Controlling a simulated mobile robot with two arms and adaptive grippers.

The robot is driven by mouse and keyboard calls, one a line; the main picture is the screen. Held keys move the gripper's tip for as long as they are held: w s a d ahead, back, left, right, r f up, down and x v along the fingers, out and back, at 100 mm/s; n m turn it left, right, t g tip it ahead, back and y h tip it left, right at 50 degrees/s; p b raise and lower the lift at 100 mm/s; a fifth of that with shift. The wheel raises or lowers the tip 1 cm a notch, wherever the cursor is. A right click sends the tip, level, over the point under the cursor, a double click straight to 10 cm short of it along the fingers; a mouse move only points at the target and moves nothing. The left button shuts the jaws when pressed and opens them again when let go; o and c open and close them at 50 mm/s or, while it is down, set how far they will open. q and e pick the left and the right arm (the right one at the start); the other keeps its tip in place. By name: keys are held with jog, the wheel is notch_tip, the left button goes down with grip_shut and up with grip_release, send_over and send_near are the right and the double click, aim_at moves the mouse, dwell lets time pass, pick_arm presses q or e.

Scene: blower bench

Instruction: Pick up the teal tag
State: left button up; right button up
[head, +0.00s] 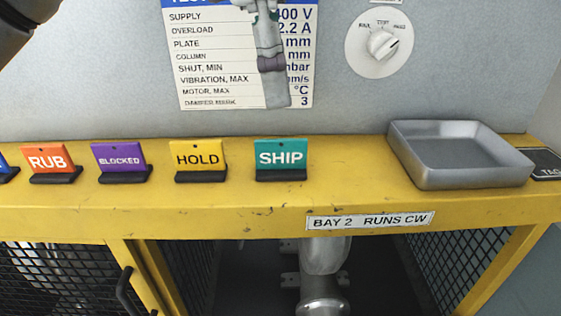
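The teal tag (281,155), lettered SHIP, stands upright in a dark holder on the yellow ledge, just right of the picture's middle. No gripper is near it. A dark rounded part of my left arm or gripper (22,20) shows in the top left corner, far from the tag. Its fingers are not visible, so its opening cannot be told. My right gripper is not in view.
To the tag's left stand the yellow HOLD tag (198,155), purple BLOCKED tag (119,157) and orange RUB tag (48,160). An empty grey tray (462,174) sits right. A grey, jointed object (270,50) hangs before the wall poster (203,60).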

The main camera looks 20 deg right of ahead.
aim_at(279, 139)
pick_arm(q)
jog(key=f, duration=0.3)
jog(key=shift+w+d, duration=0.15)
jog(key=shift+w, duration=0.1)
jog(key=shift+w+f+p, duration=0.15)
jog(key=shift+f+p, duration=0.2)
jog(key=shift+f, duration=0.6)
jog(key=f+p, duration=0.1)
jog(key=f, duration=0.3)
jog(key=shift+s+d+f+p, duration=0.1)
jog(key=shift+s+d+p, duration=0.1)
jog(key=shift+p, duration=0.2)
jog(key=shift+f, duration=0.2)
jog(key=c, duration=0.5)
grip_shut()
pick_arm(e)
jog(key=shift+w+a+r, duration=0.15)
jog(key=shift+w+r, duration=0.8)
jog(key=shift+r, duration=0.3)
